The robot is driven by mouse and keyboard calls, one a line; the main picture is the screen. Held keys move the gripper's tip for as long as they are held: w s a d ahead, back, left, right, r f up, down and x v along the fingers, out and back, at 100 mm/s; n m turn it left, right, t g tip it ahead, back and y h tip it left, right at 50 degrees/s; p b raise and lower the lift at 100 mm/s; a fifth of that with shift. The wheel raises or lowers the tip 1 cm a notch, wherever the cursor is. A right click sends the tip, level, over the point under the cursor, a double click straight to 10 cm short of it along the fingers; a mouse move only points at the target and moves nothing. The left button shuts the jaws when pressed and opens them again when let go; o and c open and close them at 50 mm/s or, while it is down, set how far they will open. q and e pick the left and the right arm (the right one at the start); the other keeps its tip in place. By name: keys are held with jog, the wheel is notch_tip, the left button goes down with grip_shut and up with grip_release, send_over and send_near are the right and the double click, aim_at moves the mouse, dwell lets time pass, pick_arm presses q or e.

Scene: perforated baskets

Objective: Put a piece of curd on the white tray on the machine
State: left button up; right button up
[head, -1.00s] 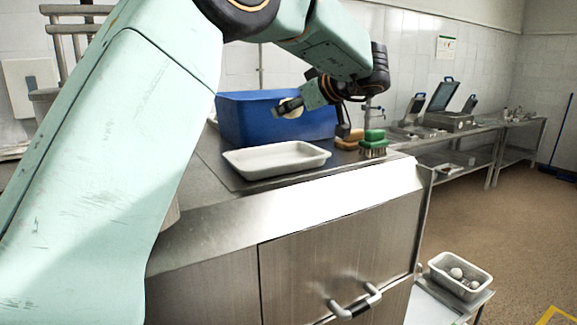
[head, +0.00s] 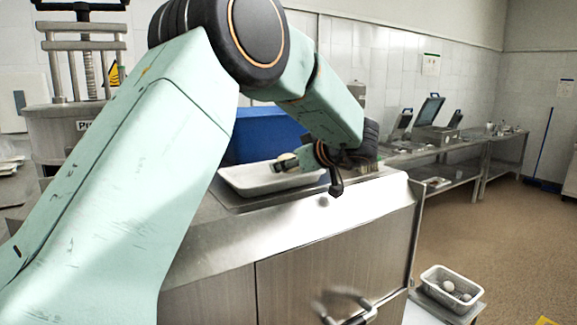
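The white tray (head: 245,189) lies on the steel machine top (head: 330,208), in front of a blue bin. My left arm comes in from the left and reaches over the tray. Its gripper (head: 290,163) is above the tray's right part. A small cream-white piece of curd (head: 287,157) shows at the fingertips and looks held there, partly hidden by the finger. From this angle I cannot see a gap between the piece and the tray. My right gripper is not in view.
The blue bin (head: 262,135) stands behind the tray. A white basket (head: 430,284) with several round whitish pieces sits low at the right. Steel tables (head: 470,150) run along the back wall.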

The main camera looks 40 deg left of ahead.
pick_arm(q)
jog(key=shift+d+f, duration=0.25)
jog(key=shift+f, duration=0.2)
jog(key=shift+w+f, duration=0.15)
jog(key=shift+w, duration=0.2)
jog(key=o, duration=0.8)
jog(key=shift+a, duration=0.15)
jog(key=shift+o, duration=0.5)
jog(key=shift+s, duration=0.35)
jog(key=shift+w, duration=0.2)
jog(key=shift+d+r, duration=0.25)
jog(key=shift+d, duration=0.25)
jog(key=b+v, duration=0.1)
jog(key=v, duration=0.9)
jog(key=shift+s+d+r, duration=0.15)
jog(key=shift+d, duration=0.3)
jog(key=shift+s+r, duration=0.15)
